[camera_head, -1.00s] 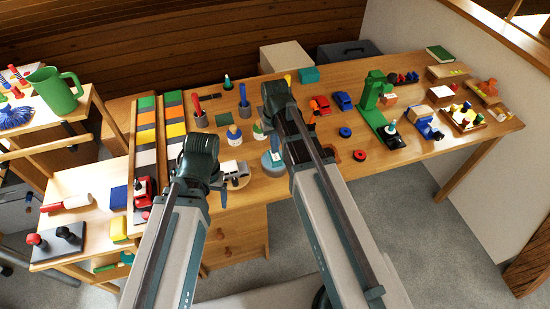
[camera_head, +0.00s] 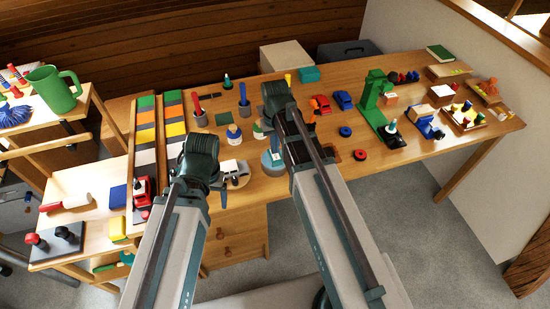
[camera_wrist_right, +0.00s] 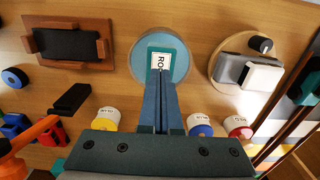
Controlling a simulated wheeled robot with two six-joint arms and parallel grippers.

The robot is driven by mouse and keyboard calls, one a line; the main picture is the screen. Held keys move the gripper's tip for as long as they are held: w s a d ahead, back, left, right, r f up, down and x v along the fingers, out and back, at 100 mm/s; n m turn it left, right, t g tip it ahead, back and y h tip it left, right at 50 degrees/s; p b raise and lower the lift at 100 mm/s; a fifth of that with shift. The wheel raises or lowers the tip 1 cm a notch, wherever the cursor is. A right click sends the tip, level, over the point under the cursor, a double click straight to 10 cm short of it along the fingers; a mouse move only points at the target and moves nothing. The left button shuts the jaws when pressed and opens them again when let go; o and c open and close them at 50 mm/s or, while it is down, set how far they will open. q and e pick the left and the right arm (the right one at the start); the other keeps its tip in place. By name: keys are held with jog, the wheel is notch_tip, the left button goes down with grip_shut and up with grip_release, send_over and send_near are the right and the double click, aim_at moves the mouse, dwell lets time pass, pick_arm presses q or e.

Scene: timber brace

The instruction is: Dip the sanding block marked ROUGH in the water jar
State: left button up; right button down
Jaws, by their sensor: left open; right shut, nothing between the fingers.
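The water jar is round and blue-grey; it shows at the top middle of the right wrist view (camera_wrist_right: 179,43) and between my arms in the head view (camera_head: 270,168). A teal block with a white label (camera_wrist_right: 158,62) stands within its round outline. The letters "RO" can be read; the rest is hidden by my fingers. How deep the block sits cannot be told. My right gripper (camera_wrist_right: 161,76) is shut and empty, its fingertips right at the label's lower edge. Whether they touch it is unclear. My left gripper (camera_head: 213,190) is open and empty, left of the jar, partly hidden by its arm.
A wooden tray with a black block (camera_wrist_right: 70,44) is left of the jar in the wrist view. A round board with a grey and white block (camera_wrist_right: 240,72) is right of it. Several labelled pots, including a yellow one (camera_wrist_right: 106,121), stand near my right gripper.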

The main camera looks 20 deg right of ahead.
pick_arm(q)
jog(key=shift+f+b, duration=0.45)
jog(key=shift+f, duration=0.1)
pick_arm(e)
jog(key=shift+f, duration=0.55)
pick_arm(q)
jog(key=shift+r, duration=0.2)
pick_arm(e)
jog(key=shift+r, duration=0.2)
pick_arm(q)
notch_tip(320, 180, up, 7)
jog(key=p, duration=0.7)
pick_arm(e)
notch_tip(320, 180, up, 7)
jog(key=shift+f, duration=0.15)
pick_arm(q)
jog(key=shift+f, duration=0.15)
